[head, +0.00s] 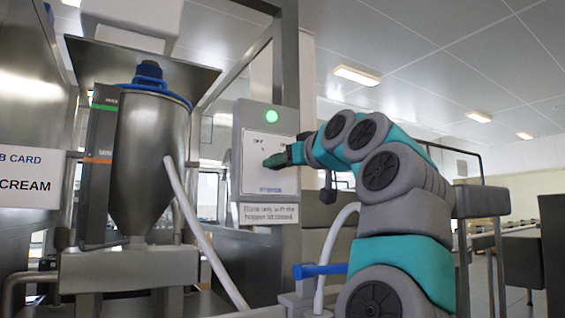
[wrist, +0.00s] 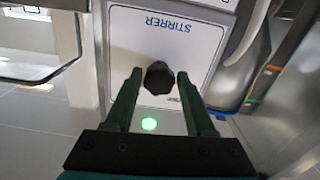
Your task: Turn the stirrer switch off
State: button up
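The stirrer switch is a black knob (wrist: 159,78) on a white panel marked STIRRER (wrist: 190,45). A green lamp (wrist: 149,124) on the same box is lit and also shows in the head view (head: 271,116). My gripper (wrist: 159,76) is open, with one finger on each side of the knob. Narrow gaps seem to show between the fingers and the knob; I cannot tell if either touches. In the head view my gripper (head: 272,161) is at the front of the switch box (head: 240,150) and hides the knob.
A steel hopper (head: 150,160) with a blue rim stands left of the box, with a pale hose (head: 195,225) running down from beside it. A notice (head: 268,213) hangs under the box. A CREAM sign (head: 30,178) is at far left.

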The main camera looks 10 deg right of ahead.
grip_shut()
jog(key=shift+d+r+n, duration=0.1)
jog(key=shift+n, duration=1.6)
dwell(0.6)
jog(key=n+p, duration=0.1)
jog(key=n, duration=0.9)
jog(key=shift+n, duration=0.4)
dwell(0.4)
jog(key=shift+o, duration=2)
grip_release()
jog(key=shift+d, duration=0.1)
